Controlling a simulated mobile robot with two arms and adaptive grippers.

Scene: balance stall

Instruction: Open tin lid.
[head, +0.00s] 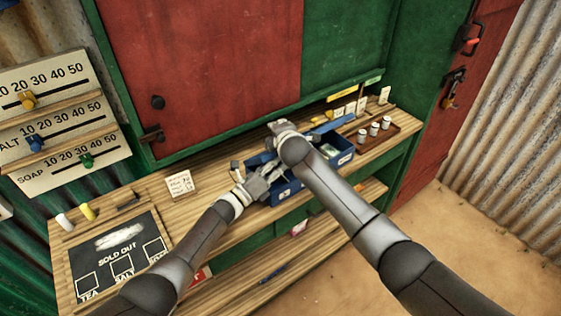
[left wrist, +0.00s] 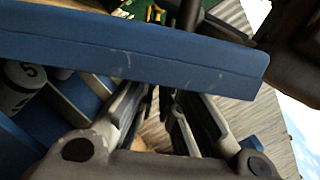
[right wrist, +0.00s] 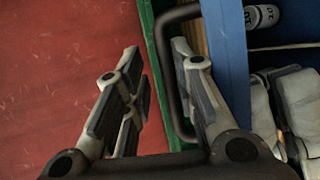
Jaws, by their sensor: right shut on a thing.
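The blue tin (head: 285,192) stands on the wooden counter, partly covered by my arms. My right gripper (head: 280,126) is at its back edge. In the right wrist view, a dark looped handle (right wrist: 175,80) stands between the right gripper's fingers (right wrist: 160,85), beside a blue wall (right wrist: 228,70), and I take the gripper to be shut on it. My left gripper (head: 264,180) is at the tin's front left. In the left wrist view, a blue slab (left wrist: 130,50) crosses in front of the left fingers (left wrist: 160,100) and hides their tips. The lid cannot be clearly told from the tin's body.
A brown tray (head: 390,131) with several white pots stands at the right of the counter. A blackboard (head: 118,240) lies further left. The red and green shutter wall (head: 200,70) rises close behind.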

